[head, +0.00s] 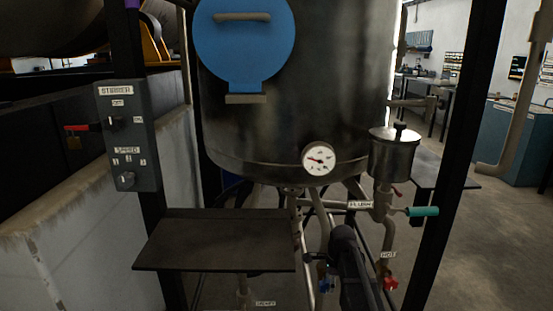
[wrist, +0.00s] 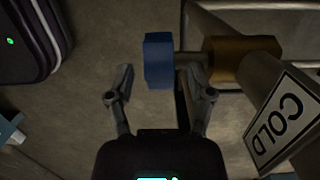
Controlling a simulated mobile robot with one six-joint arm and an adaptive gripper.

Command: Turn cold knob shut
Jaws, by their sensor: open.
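The blue cold knob (wrist: 158,60) sits on a stem from a brass valve body (wrist: 240,58) in the wrist view. A white COLD label (wrist: 280,120) is on the pipe to the right. My gripper (wrist: 157,75) is open, with one finger on each side of the knob's lower end. I cannot tell whether either finger touches it. In the head view the blue knob (head: 325,286) shows small and partly hidden beside my dark arm, low under the tank.
A red knob (head: 390,283) by the HOT label is to the right. A teal handle (head: 423,211) by another label sticks out above it. A dark shelf (head: 215,240) is at left, below the gauge (head: 319,158) and metal tank (head: 340,90). Pipes crowd the area.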

